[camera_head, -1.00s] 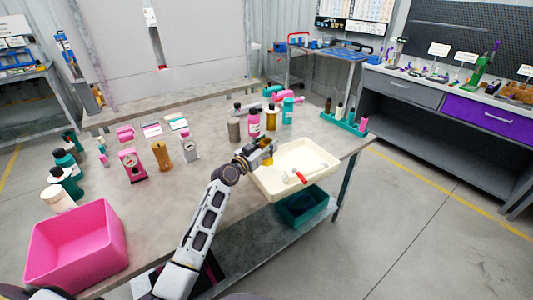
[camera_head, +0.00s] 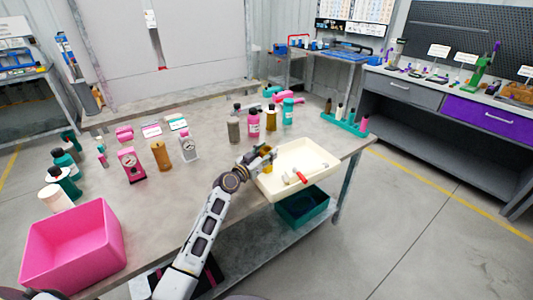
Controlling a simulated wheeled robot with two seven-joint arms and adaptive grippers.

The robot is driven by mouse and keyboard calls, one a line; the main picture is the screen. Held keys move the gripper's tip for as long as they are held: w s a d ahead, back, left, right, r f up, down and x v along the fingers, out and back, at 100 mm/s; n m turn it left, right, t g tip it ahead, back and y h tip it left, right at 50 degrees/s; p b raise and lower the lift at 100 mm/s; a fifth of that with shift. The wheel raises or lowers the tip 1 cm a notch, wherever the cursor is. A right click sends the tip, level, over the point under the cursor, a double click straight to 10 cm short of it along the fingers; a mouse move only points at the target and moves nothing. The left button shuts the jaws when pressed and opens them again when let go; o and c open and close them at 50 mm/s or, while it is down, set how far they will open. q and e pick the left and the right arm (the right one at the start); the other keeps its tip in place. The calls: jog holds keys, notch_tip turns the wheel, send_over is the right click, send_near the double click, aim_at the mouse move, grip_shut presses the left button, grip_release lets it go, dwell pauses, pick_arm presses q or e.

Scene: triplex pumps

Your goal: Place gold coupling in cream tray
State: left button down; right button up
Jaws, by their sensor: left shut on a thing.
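The cream tray (camera_head: 322,176) sits at the right front of the table and holds a red-handled item (camera_head: 300,177) and a small pale piece. My left gripper (camera_head: 270,153) is at the tray's left rim, shut on the gold coupling (camera_head: 266,168). Only a small gold patch shows between and below the fingers. The coupling is at or just over the tray's left edge; I cannot tell whether it touches the tray. My right gripper is not in view.
A pink bin (camera_head: 75,250) stands at the table's front left. Several bottles (camera_head: 254,122) stand behind the tray. Gauges (camera_head: 189,147) and a tan cylinder (camera_head: 161,155) stand left of my arm. A teal bin (camera_head: 303,207) is below the tray.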

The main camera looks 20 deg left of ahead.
pick_arm(q)
jog(key=c, duration=0.8)
grip_release()
jog(key=shift+o, duration=0.2)
jog(key=shift+r, duration=0.1)
jog(key=shift+v, duration=6)
